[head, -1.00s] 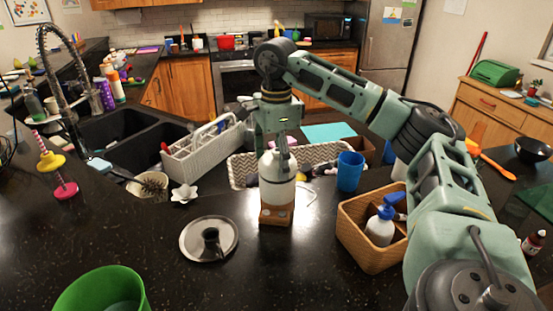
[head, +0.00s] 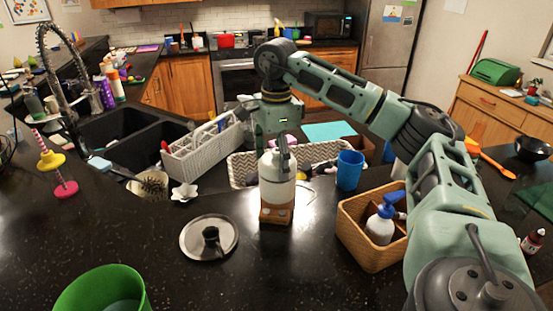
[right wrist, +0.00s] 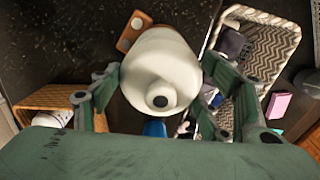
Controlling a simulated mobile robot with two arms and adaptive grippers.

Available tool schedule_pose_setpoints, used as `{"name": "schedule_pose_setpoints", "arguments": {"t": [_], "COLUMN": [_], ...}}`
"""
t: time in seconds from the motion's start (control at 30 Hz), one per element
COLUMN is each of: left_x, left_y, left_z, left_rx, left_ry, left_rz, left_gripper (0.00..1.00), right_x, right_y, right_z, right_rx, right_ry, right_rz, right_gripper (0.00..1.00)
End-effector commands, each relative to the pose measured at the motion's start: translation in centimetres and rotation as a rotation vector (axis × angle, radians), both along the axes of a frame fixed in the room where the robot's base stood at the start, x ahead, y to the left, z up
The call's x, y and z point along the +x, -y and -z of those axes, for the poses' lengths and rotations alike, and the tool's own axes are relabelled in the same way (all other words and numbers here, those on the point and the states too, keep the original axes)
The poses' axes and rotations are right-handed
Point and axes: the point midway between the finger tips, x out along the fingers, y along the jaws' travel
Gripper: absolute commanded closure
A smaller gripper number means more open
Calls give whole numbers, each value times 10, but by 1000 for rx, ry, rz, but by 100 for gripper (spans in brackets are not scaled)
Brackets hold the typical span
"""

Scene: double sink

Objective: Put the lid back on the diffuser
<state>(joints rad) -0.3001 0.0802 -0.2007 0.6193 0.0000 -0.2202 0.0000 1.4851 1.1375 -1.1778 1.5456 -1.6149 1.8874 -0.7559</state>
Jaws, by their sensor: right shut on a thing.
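The diffuser has a small wooden base (head: 276,214) on the dark counter, and its white rounded lid (head: 277,190) stands upright directly over it. I cannot tell whether the lid is fully seated. My right gripper (head: 279,150) comes down from above and is shut on the upper part of the lid. In the right wrist view the white lid (right wrist: 158,72) is between the two fingers (right wrist: 160,100), with a corner of the wooden base (right wrist: 133,32) showing behind it. My left gripper is not in view.
A wicker caddy (head: 364,248) with a spray bottle and a blue cup (head: 349,170) stand to the right. A grey basket (head: 205,152), woven tray (head: 238,172) and sink (head: 140,150) are behind. The front counter is mostly clear.

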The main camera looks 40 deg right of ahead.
Motion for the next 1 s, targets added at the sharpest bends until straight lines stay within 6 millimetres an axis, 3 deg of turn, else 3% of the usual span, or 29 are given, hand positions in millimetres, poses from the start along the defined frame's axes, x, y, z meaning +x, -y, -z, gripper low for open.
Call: {"name": "schedule_pose_setpoints", "arguments": {"t": [0.4, 0.43, 0.5, 0.67, 0.93, 1.0], "left_x": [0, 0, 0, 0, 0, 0], "left_y": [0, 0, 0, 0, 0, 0], "left_z": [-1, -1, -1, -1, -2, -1], "left_rx": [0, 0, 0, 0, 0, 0], "left_ry": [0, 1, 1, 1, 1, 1], "left_rz": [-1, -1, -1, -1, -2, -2], "left_gripper": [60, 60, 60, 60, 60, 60], "right_x": [0, 0, 0, 0, 0, 0], "right_y": [0, 0, 0, 0, 0, 0], "right_z": [0, 0, 0, 0, 0, 0], "right_rx": [0, 0, 0, 0, 0, 0], "right_ry": [0, 0, 0, 0, 0, 0], "right_rz": [-1, -1, -1, -1, 0, 0], "right_gripper": [56, 29, 23, 9, 8, 2]}}
